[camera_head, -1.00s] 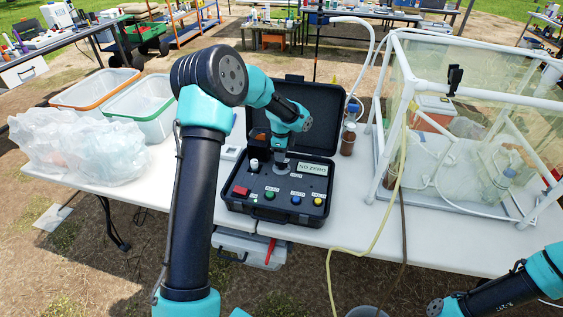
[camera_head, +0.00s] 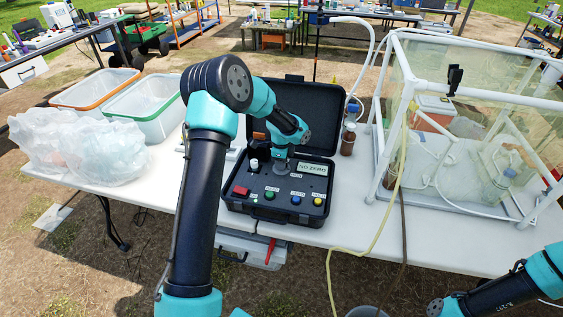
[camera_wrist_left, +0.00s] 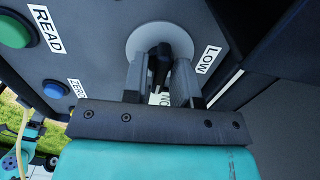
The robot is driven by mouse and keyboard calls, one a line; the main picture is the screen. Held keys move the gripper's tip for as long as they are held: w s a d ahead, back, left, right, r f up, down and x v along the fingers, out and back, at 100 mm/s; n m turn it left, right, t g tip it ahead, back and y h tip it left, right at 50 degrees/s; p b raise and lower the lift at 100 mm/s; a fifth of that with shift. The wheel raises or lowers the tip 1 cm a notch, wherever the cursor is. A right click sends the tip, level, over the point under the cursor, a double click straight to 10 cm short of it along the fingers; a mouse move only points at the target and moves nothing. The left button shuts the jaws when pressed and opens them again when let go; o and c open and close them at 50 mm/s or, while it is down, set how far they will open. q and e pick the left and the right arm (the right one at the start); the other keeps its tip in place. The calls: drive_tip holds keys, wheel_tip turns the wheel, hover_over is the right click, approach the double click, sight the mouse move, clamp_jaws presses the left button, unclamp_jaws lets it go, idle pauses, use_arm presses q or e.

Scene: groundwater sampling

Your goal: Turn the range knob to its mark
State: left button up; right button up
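The range knob (camera_wrist_left: 160,58) is a black bar on a pale round dial (camera_wrist_left: 136,42) in the left wrist view. A LOW label (camera_wrist_left: 208,60) stands right of the dial. Another label is partly hidden between the fingers. My left gripper (camera_wrist_left: 162,75) points at the panel, with one finger on each side of the knob, and looks shut on it. In the head view my left gripper (camera_head: 279,165) reaches down to the panel of the open black meter case (camera_head: 233,205) and hides the knob. The display (camera_head: 313,169) reads NO ZERO. My right gripper is out of view.
Green (camera_head: 270,195), blue (camera_head: 295,200) and yellow (camera_head: 318,201) buttons line the panel's front, with a red block (camera_head: 241,191) at left. The case lid (camera_head: 330,110) stands open behind. A clear framed enclosure (camera_head: 385,150) stands right; a yellow hose (camera_head: 381,215) hangs between.

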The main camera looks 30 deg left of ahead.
use_arm(q)
clamp_jaws()
drive_tip(key=n, duration=0.7)
drive_tip(key=shift+n, duration=0.4)
drive_tip(key=n, duration=1)
drive_tip(key=shift+o, duration=1.7)
unclamp_jaws()
drive_tip(key=shift+r, duration=0.1)
